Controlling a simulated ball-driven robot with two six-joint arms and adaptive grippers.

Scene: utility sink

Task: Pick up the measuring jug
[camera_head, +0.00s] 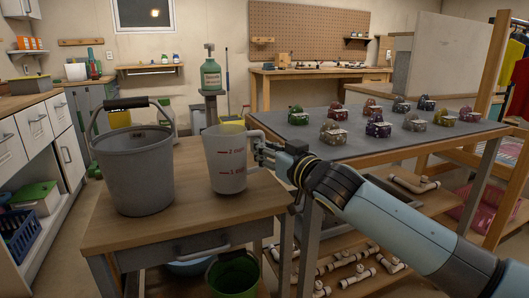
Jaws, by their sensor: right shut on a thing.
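The measuring jug (225,166) is a translucent whitish cup with red marks, upright at the right part of the small wooden table (180,220). Its handle is on its right side. My right gripper (260,149) reaches in from the right and is shut on the jug at its handle. The fingers partly hide the handle. I cannot tell whether the jug's base touches the table top. My left gripper is not in view.
A grey bucket (134,172) with a raised handle stands left of the jug. A green bottle (211,76) stands behind it. A grey-topped table (350,148) with several small colored items is at the right. The small table's front is clear.

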